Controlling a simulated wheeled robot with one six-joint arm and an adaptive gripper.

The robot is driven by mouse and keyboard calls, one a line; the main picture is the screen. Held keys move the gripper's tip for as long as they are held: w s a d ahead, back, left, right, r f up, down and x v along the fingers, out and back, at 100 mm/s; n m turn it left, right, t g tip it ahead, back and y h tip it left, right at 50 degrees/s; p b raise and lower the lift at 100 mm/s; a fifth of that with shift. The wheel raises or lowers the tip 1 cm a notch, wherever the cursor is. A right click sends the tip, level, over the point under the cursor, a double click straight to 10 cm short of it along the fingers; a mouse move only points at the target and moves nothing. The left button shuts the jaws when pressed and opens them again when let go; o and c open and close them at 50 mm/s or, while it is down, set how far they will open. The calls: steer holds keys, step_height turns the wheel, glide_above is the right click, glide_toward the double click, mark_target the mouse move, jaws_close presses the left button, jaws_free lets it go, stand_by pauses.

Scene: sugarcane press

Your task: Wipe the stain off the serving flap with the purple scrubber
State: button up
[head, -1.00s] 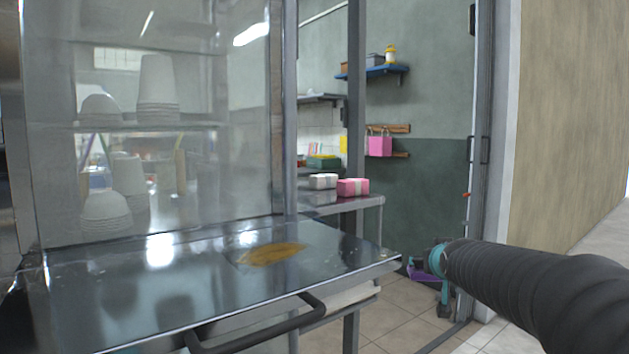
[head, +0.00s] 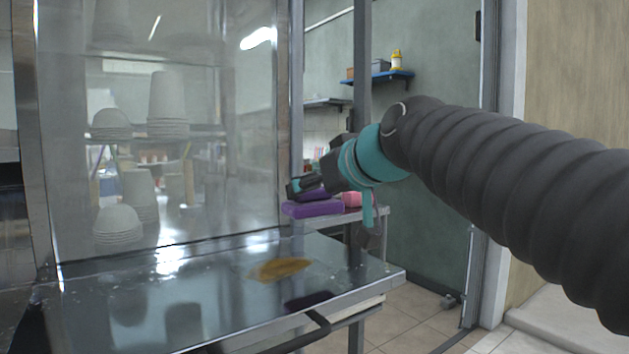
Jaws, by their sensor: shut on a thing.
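The serving flap (head: 215,305) is a shiny metal shelf in front of the glass case. A yellow-brown stain (head: 280,269) lies on its right half. My gripper (head: 308,192) is shut on the purple scrubber (head: 312,209) and holds it above the flap, up and slightly right of the stain. The scrubber is clear of the surface, and a dark shadow or reflection shows on the flap below. The gripper's far finger is partly hidden.
The glass case (head: 180,60) with stacked pale cups and bowls stands behind the flap.

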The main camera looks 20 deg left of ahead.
mark_target(320, 211)
steer(key=shift+s+a+f, duration=0.1)
steer(key=shift+s+a, duration=0.05)
steer(key=shift+f+b, duration=0.45)
steer(key=shift+f, duration=1.45)
steer(key=shift+f+b, duration=0.6)
steer(key=shift+f, duration=0.45)
steer(key=shift+f+b, duration=1)
steer(key=shift+b, duration=0.05)
steer(key=shift+s, duration=0.1)
